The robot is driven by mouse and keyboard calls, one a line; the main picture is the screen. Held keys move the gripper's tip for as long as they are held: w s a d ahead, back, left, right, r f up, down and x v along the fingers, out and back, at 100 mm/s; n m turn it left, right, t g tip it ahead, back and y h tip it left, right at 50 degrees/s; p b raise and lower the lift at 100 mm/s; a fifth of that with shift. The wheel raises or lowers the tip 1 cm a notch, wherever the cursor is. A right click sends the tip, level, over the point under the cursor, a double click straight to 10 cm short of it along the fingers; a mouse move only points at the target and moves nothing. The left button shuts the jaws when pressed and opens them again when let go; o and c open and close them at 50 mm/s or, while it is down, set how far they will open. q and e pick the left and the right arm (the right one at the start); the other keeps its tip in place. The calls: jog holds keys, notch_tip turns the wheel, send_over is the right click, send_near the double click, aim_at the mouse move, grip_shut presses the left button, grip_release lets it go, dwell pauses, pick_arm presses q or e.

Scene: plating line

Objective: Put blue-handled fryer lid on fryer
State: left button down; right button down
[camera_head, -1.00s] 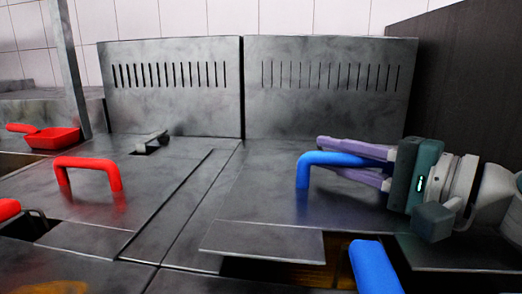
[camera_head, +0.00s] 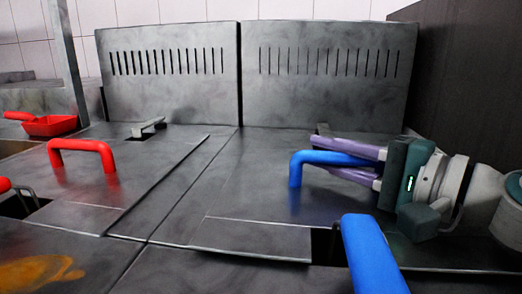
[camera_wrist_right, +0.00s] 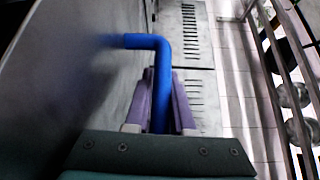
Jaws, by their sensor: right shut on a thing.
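The blue-handled fryer lid (camera_head: 255,200) is a flat grey metal plate over the right fryer in the head view. Its blue bar handle (camera_head: 296,170) stands up from it. My right gripper (camera_head: 318,155) is shut on this handle from the right, and its purple fingers lie along both sides of the bar. In the right wrist view the handle (camera_wrist_right: 162,85) runs between the fingers. The lid looks level with the fryer top; whether it rests fully on it I cannot tell. A dark gap shows at its front right. My left gripper is not in view.
A thick blue handle (camera_head: 370,255) stands close in front of the lid. To the left is a lid with a red handle (camera_head: 82,152), and a red basket-like item (camera_head: 50,125) lies further left. Slotted metal back panels (camera_head: 330,75) rise behind; a dark wall (camera_head: 465,90) stands at right.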

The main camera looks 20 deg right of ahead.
dwell(0.4)
jog(key=c, duration=0.7)
grip_release()
jog(key=shift+d+f, duration=0.1)
jog(key=shift+f, duration=0.15)
